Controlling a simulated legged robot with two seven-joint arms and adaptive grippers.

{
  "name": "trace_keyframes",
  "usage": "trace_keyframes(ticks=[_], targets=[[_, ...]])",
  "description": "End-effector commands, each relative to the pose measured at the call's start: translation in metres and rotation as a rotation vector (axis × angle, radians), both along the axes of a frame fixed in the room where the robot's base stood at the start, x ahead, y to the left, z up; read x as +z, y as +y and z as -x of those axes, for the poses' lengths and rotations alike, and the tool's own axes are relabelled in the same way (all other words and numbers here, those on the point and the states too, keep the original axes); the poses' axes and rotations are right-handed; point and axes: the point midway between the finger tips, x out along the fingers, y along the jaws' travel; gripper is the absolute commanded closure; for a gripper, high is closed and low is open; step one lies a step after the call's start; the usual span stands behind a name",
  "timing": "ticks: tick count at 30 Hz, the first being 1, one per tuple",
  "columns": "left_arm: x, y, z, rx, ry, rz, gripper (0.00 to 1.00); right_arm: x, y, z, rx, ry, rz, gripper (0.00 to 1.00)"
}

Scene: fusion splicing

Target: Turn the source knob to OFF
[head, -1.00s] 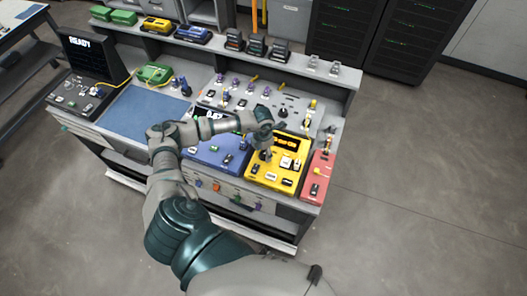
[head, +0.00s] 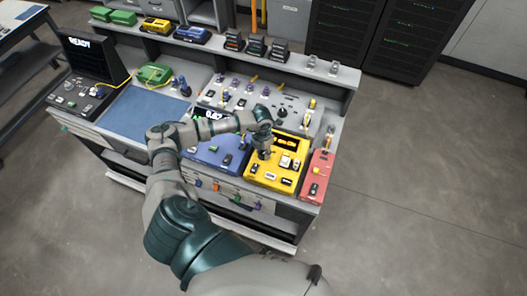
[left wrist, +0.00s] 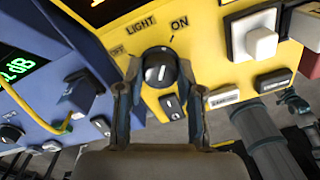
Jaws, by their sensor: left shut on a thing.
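The source knob (left wrist: 158,68) is a round dark knob on the yellow box (head: 263,178). In the left wrist view, panel labels around it read OFF at left, LIGHT above and ON at upper right. The knob carries pale marks; which label it points to is not clear. My left gripper (left wrist: 159,78) is shut on the knob, with one finger on each side. In the head view my left gripper (head: 264,153) reaches down to the yellow box and hides the knob. My right gripper is not in view.
A blue meter (head: 217,160) with a lit display stands left of the yellow box, and a red box (head: 317,178) stands at its right. White buttons (left wrist: 262,42) and a black rocker switch (left wrist: 172,106) sit close to the knob. A grey panel with small parts lies behind.

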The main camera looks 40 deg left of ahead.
Motion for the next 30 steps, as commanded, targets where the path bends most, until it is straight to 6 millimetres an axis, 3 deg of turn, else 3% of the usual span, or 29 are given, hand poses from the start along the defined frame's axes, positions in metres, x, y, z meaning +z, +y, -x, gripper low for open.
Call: trace_keyframes(ticks=[30], targets=[[0.0, 0.0, 0.002, 0.954, 0.004, -0.004, 0.98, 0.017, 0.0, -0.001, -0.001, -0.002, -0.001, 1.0]])
